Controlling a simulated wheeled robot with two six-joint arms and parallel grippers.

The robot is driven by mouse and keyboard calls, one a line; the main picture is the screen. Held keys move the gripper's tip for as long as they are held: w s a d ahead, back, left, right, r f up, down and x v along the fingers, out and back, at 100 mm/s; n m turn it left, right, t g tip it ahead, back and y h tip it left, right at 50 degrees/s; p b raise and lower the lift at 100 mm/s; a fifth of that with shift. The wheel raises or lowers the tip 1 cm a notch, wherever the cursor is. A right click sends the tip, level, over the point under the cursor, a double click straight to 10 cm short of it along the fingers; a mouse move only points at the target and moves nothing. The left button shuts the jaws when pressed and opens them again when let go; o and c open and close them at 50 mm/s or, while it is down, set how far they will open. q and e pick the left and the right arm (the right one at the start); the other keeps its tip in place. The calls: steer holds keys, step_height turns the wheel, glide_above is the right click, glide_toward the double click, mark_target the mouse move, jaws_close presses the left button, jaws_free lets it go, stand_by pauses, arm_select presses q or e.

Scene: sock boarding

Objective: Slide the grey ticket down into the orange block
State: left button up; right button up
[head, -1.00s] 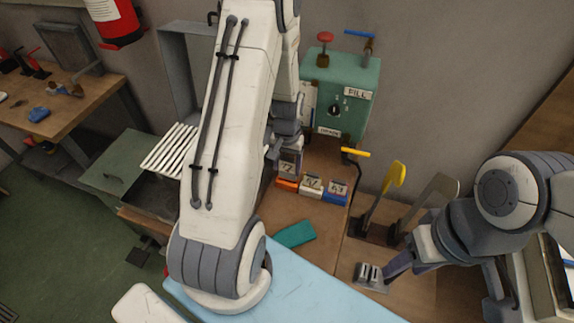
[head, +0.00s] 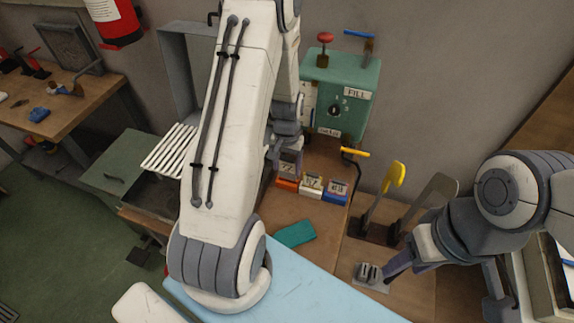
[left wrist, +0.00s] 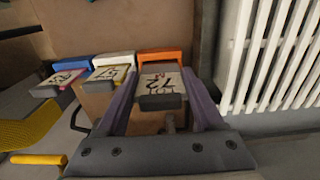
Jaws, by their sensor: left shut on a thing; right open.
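The grey ticket (left wrist: 163,88) has a white face marked 72. My left gripper (left wrist: 162,76) is shut on it, with a purple finger along each side. The orange block (left wrist: 164,55) is directly beyond the ticket's far end in the left wrist view. In the head view the ticket (head: 289,168) stands right above the orange block (head: 286,184), below my left gripper (head: 290,153). I cannot tell how deep its lower edge sits in the block. My right gripper (head: 392,268) is open, low at the right, beside a small metal holder.
A white block (head: 311,188) and a blue block (head: 336,193), each with a numbered ticket, stand just right of the orange block. A green box (head: 345,85) stands behind. A teal piece (head: 294,234) lies in front. A radiator (left wrist: 275,60) is close on the right in the wrist view.

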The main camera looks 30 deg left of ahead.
mark_target(287, 173)
stand_by(0.3)
arm_select(q)
steer(key=shift+f+b, duration=1.3)
steer(key=shift+f, duration=0.65)
steer(key=o, duration=0.9)
steer(key=shift+r, duration=0.1)
step_height(287, 173, up, 10)
steer(key=shift+r+b, duration=0.15)
steer(key=shift+b, duration=0.15)
